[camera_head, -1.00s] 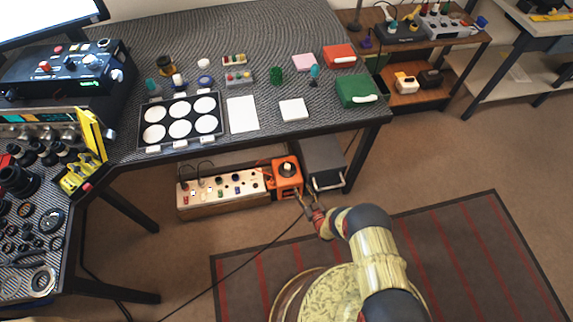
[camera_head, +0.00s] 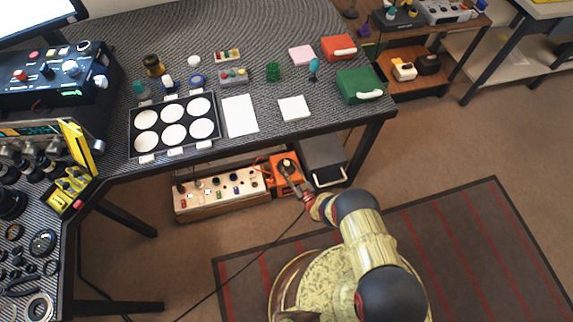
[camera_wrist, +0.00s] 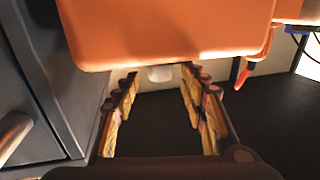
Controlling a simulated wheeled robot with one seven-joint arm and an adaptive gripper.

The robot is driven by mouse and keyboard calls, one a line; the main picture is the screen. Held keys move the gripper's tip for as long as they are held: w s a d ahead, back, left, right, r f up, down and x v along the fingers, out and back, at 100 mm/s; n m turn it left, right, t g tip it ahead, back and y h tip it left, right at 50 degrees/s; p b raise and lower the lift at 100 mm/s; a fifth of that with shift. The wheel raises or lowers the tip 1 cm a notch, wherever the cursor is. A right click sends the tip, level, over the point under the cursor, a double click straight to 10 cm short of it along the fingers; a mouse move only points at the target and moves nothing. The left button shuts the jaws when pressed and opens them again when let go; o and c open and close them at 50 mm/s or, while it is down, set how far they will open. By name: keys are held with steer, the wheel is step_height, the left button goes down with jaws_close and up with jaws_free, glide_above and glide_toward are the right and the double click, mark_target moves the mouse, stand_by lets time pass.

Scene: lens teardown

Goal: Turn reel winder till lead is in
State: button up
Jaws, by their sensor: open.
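The orange reel (camera_head: 287,176) stands on the floor under the table's front edge, with a round dark hub on it. Its orange body (camera_wrist: 165,30) fills the top of the wrist view. A small pale cylindrical part (camera_wrist: 160,73) shows just below that body, between my fingertips; I cannot tell whether it is the winder's knob. My gripper (camera_wrist: 160,79) is open, one finger on each side of that part, with no clear contact. In the head view my gripper (camera_head: 304,195) is at the reel's front, small and partly hidden. The dark lead (camera_head: 243,262) runs across the floor to the lower left.
A power strip box (camera_head: 222,192) stands left of the reel. The table (camera_head: 340,130) overhangs behind. Open carpet lies in front.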

mark_target(288, 166)
steer(key=shift+b+x, duration=0.4)
steer(key=shift+x, duration=1.3)
steer(key=shift+c, duration=0.6)
jaws_close()
